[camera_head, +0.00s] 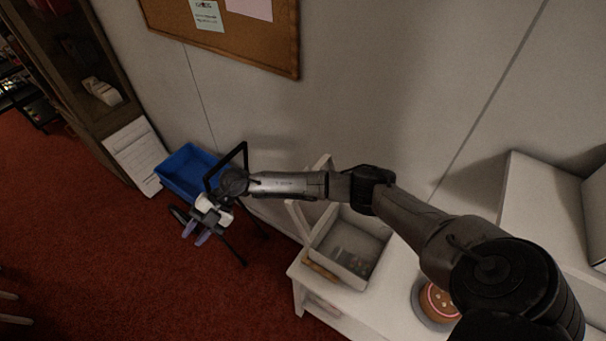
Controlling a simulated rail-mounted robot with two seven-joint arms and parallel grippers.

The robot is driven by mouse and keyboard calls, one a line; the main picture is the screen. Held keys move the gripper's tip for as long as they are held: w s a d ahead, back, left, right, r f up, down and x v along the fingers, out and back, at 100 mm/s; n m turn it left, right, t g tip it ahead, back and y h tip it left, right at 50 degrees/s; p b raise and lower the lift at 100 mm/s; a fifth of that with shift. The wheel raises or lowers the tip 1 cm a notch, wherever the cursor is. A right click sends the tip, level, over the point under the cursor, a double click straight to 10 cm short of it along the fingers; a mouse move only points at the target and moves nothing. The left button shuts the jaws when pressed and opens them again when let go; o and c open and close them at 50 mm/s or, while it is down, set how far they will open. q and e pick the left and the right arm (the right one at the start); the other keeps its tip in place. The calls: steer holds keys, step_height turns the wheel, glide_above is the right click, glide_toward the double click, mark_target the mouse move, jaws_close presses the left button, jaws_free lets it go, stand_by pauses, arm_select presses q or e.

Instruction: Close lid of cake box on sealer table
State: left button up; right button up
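The cake box (342,262) is a light, open-topped box near the left end of the white table (388,311). Its inside shows from above. A raised pale panel (297,218), which looks like its lid, stands at its left and back side, partly hidden behind my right arm. My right arm crosses the picture from the lower right, above the box. My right gripper (195,233) is left of the table, over the red floor, well apart from the box. Its two purplish fingers look apart, with nothing between them. My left gripper is out of view.
A round cake (438,301) on a grey turntable (425,317) is right of the box, partly behind my arm. A blue bin (188,172) and a dark-framed stand (233,248) are near my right gripper. A corkboard (235,35) hangs above. Red floor is open at lower left.

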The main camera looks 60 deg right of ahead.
steer(key=w+d+f+m+g+h+b, duration=0.1)
steer(key=d+g+h, duration=0.3)
steer(key=d, duration=0.9)
steer(key=s+d+r+m+g+h+b, duration=0.1)
steer(key=s+d+r+m+h, duration=0.15)
steer(key=d, duration=0.55)
steer(key=s+d+r+m+g+h, duration=0.1)
steer(key=s+d+r+m+h, duration=0.15)
steer(key=d, duration=0.45)
steer(key=s+d+r+m+g+h+b, duration=0.1)
steer(key=d+h, duration=0.2)
steer(key=d, duration=0.5)
steer(key=p+x, duration=0.1)
steer(key=x, duration=0.3)
steer(key=p+x, duration=0.1)
steer(key=x, duration=0.7)
steer(key=shift+s+a+r+p, duration=0.1)
steer(key=shift+s+r+p, duration=0.05)
steer(key=shift+s+p, duration=0.2)
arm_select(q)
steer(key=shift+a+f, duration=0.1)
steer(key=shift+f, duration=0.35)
arm_select(e)
steer(key=c, duration=0.3)
jaws_close()
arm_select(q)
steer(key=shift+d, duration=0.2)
